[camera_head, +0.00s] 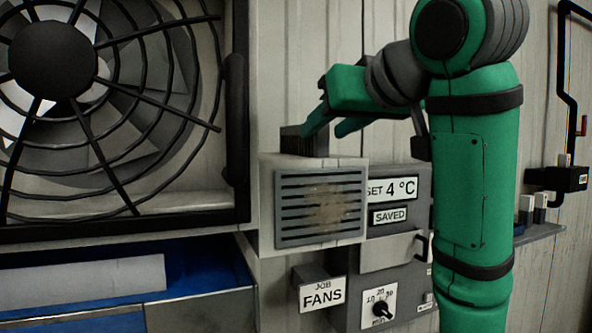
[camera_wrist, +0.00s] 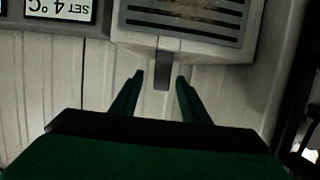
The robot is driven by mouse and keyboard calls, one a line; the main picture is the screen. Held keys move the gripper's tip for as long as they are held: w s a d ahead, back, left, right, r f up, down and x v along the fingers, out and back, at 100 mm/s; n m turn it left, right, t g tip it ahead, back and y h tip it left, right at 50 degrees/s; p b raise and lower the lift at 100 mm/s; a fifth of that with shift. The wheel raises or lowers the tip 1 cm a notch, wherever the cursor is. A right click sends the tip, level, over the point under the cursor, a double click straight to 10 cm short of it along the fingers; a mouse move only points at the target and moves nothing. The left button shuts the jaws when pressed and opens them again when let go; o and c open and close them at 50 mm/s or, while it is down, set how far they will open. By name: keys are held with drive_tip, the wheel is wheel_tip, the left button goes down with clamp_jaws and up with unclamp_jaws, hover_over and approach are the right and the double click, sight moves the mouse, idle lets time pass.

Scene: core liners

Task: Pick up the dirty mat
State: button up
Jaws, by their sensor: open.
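A white box (camera_head: 265,213) on the wall has a grey slatted grille (camera_head: 290,236) on its front. Behind the slats a brown stained patch (camera_head: 325,207) shows, which looks like the dirty mat; most of it is hidden. In the wrist view a grey tab (camera_wrist: 162,72) juts from the box. My green gripper (camera_head: 331,124) is open above the box. In the wrist view my gripper (camera_wrist: 160,78) has the tab between its fingertips, with gaps on both sides.
A large caged fan (camera_head: 55,60) fills the left, above a blue-lined bin (camera_head: 205,262). Right of the box are a grey panel with a "SET 4 °C" display (camera_head: 392,190), and a dial (camera_head: 381,309) below. A "JOB FANS" sign (camera_head: 322,293) sits under the box.

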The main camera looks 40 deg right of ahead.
sight(306, 144)
drive_tip(key=x, duration=0.9)
drive_tip(key=shift+w+f, duration=0.1)
drive_tip(key=shift+a, duration=0.1)
clamp_jaws()
